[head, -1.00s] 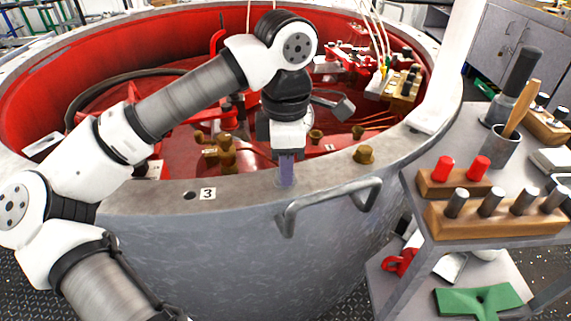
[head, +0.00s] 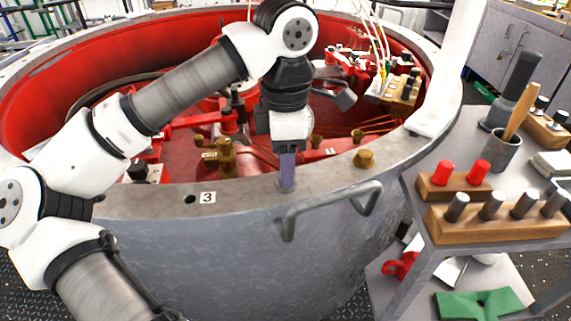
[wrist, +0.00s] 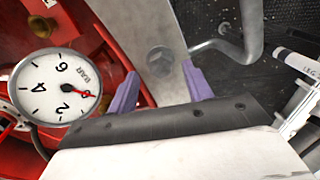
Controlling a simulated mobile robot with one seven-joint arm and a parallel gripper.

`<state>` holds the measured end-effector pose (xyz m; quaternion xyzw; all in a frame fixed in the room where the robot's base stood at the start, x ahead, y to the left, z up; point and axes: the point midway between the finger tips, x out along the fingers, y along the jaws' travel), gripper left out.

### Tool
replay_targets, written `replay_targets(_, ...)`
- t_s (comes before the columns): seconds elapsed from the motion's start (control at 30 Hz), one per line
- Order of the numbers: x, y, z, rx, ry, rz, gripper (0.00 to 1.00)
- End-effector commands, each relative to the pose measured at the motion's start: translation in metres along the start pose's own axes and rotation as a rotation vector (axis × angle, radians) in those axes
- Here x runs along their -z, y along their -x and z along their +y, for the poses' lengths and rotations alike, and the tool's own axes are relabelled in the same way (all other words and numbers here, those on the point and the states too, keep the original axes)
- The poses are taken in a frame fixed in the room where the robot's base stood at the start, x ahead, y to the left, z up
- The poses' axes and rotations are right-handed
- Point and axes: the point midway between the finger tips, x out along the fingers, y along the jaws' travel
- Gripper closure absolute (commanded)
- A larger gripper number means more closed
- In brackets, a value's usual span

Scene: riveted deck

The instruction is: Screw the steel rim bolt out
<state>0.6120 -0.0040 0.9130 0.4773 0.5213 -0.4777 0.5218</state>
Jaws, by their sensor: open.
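The steel rim bolt (wrist: 160,61) has a grey hex head and sits on the flat rim (wrist: 150,22) in the wrist view. My gripper (wrist: 160,88) is open and empty, its two purple fingers spread on either side of the rim, just short of the bolt. In the head view my gripper (head: 287,186) points down over the front of the rim (head: 245,191). The fingertips are close above the bolt spot, and the bolt is barely distinguishable there. I cannot tell how deep the bolt sits.
A brass bolt (head: 364,158) stands on the rim to the right, and a hole (head: 190,199) by label 3 (head: 208,198) lies left. A handle (head: 330,205) juts from the tub wall. A gauge (wrist: 55,87) is near the fingers. A cart holds wooden racks (head: 490,222).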

Motion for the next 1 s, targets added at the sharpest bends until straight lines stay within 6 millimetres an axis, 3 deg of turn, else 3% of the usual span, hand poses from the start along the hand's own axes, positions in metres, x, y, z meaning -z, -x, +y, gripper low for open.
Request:
replay_targets(0.3, 0.0, 0.076, 0.0, -0.003, 0.001, 0.003, 0.5)
replay_targets(0.5, 0.0, 0.107, 0.0, -0.002, 0.002, 0.003, 0.5)
replay_targets(0.7, 0.0, 0.117, 0.0, 0.0, -0.001, 0.001, 0.5)
replay_targets(1.0, 0.0, 0.117, 0.0, 0.0, -0.001, 0.001, 0.5)
